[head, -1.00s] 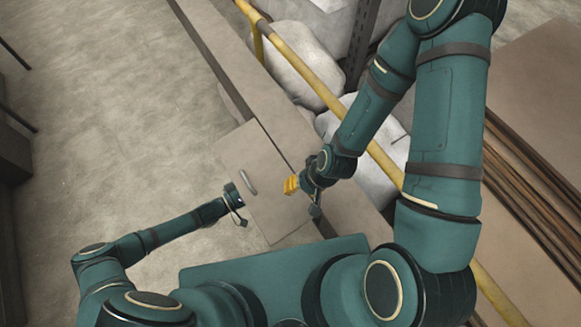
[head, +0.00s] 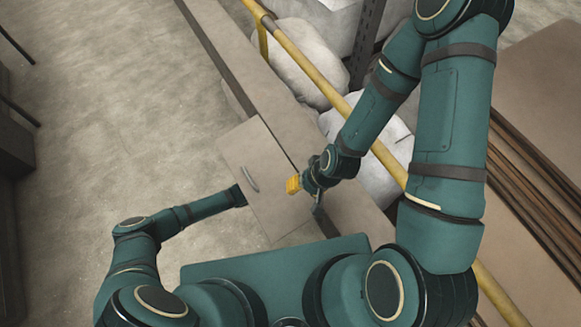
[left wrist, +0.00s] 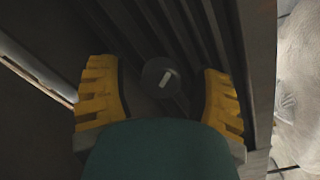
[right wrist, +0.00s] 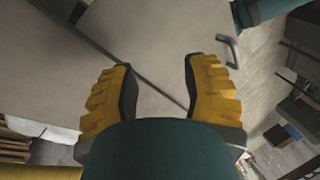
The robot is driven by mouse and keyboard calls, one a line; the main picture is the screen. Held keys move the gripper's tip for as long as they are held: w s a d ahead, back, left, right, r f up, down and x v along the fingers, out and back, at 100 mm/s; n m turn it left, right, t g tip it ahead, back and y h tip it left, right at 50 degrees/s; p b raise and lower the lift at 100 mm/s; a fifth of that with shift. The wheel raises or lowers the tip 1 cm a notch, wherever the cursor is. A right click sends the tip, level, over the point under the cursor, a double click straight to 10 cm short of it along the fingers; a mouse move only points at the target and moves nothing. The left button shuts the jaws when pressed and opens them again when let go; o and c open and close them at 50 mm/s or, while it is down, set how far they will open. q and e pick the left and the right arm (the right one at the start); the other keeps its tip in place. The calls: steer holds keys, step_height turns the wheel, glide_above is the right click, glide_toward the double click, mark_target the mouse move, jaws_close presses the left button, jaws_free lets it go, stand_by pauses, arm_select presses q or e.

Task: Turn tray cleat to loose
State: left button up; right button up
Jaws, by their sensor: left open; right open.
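A dark round knob (left wrist: 153,78) with a pale bar on its face, seemingly the tray cleat, sits among dark ridged channels in the left wrist view. The bar is slightly tilted from upright in the picture. My left gripper (left wrist: 160,69) is open, with one yellow finger on each side of the knob and no visible contact. In the head view that gripper is hidden at the panel's left edge, where my left arm ends. My right gripper (head: 293,185) is open and empty above the grey-brown surface; its spread fingers (right wrist: 160,76) show in the right wrist view.
A flat panel (head: 270,205) with a curved metal handle (head: 250,180) lies between my arms. The handle also shows in the right wrist view (right wrist: 232,50). A yellow rail (head: 310,70) and pale sacks (head: 300,78) run along the right. Open floor lies left.

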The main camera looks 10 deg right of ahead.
arm_select(q)
jaws_close()
steer(key=shift+n, duration=0.3)
steer(key=n, duration=0.3)
steer(key=shift+b, duration=0.35)
steer(key=shift+f+n, duration=0.1)
steer(key=shift+n, duration=1.5)
